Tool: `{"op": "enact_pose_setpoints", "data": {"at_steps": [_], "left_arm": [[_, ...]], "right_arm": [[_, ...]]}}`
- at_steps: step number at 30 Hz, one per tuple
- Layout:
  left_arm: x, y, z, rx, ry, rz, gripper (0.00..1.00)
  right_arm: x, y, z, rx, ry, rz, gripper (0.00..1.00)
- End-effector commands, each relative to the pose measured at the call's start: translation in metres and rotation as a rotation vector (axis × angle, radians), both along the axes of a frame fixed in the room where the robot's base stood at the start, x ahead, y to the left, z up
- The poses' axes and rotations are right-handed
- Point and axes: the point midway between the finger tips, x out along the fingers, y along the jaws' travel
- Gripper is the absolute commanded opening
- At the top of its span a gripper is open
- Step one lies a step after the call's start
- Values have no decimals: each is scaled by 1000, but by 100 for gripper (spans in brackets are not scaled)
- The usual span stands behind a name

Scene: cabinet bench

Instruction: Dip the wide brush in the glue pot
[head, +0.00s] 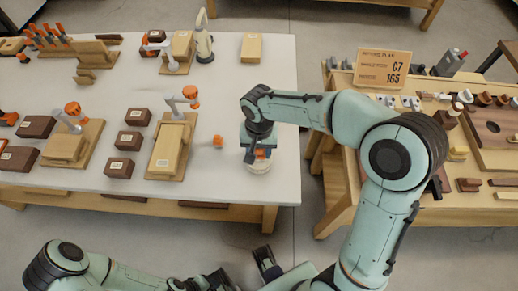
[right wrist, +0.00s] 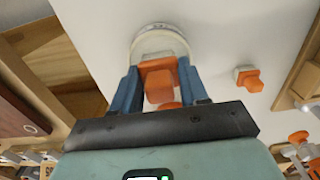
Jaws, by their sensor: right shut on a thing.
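My right gripper (head: 260,150) is over the right front part of the white table, pointing down. In the right wrist view its two blue fingers (right wrist: 158,90) are shut on an orange handle, which I take to be the wide brush (right wrist: 158,82). A round whitish pot (right wrist: 157,42), likely the glue pot, is directly beyond the fingertips; it also shows under the gripper in the head view (head: 258,167). The brush's lower end is hidden, so I cannot tell whether it is inside the pot. My left gripper (head: 210,282) is low at the bottom edge, partly cut off; its jaws are unclear.
A small orange-ended piece (head: 217,141) is on the table left of the pot. Wooden fixtures with orange-topped clamps (head: 172,145) and dark labelled blocks (head: 129,141) stand further left. A crowded wooden bench (head: 340,180) with a sign (head: 383,68) is right, across a floor gap.

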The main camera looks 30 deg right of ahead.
Motion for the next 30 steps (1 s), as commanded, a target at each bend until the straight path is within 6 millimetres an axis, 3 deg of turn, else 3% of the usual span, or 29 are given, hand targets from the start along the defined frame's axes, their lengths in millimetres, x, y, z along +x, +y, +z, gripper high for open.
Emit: {"op": "enact_pose_setpoints", "data": {"at_steps": [24, 30], "left_arm": [[16, 0, 48, 0, -19, 0, 43], [18, 0, 53, 0, -21, 0, 43]], "right_arm": [[0, 0, 63, 0, 1, 0, 19], [0, 0, 70, 0, 1, 0, 19]]}}
